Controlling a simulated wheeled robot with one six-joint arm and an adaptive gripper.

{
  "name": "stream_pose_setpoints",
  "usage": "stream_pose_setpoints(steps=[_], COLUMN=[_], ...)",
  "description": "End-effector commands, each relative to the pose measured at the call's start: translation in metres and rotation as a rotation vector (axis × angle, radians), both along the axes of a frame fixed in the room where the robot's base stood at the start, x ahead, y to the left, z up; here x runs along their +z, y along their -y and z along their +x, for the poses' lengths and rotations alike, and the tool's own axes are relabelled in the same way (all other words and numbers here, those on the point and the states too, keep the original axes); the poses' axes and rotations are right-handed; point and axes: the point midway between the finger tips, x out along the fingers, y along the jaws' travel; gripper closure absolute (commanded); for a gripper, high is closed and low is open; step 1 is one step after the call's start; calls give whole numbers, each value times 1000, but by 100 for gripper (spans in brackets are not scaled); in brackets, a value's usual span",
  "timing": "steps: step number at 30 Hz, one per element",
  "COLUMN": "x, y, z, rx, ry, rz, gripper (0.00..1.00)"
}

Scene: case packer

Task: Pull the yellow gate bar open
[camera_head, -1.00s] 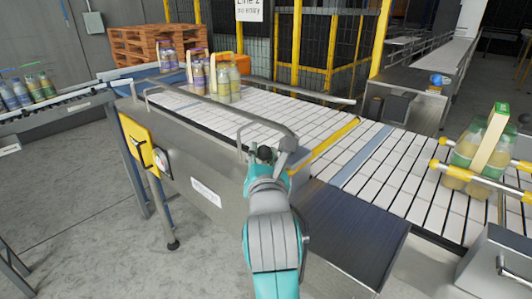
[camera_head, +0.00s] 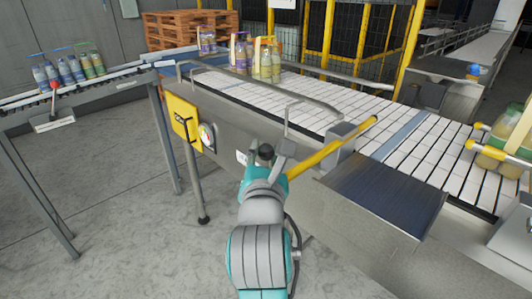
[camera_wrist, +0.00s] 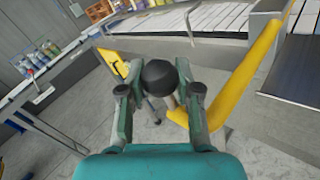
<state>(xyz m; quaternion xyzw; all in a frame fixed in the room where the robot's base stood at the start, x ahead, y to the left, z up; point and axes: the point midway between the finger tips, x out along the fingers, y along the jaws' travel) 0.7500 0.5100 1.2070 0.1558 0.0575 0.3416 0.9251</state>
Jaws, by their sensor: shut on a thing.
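The yellow gate bar (camera_head: 318,154) slants from my gripper past a grey block on the conveyor's near edge, with its far end over the belt. In the wrist view the bar (camera_wrist: 247,80) runs up to the right from a bend beside my fingers. A black round knob (camera_head: 265,151) is at the bar's near end. In the wrist view the knob (camera_wrist: 159,75) sits between the two fingers of my gripper (camera_wrist: 158,95). My gripper (camera_head: 264,168) is shut on this knob, outside the conveyor's side.
The white slatted conveyor (camera_head: 345,104) carries bottle packs (camera_head: 264,60) at the back. Another pack (camera_head: 507,145) stands at right by yellow rollers. A dark plate (camera_head: 385,193) juts from the near side. A yellow box (camera_head: 183,118) hangs on the side. The floor at left is largely clear.

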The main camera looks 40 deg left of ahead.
Motion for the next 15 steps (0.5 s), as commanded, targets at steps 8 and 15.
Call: stream_pose_setpoints(steps=[8, 15], x=[0, 0], y=[0, 0], z=[0, 0], rx=[-1, -1], ry=[0, 0], rz=[-2, -1], gripper=[65, 55])
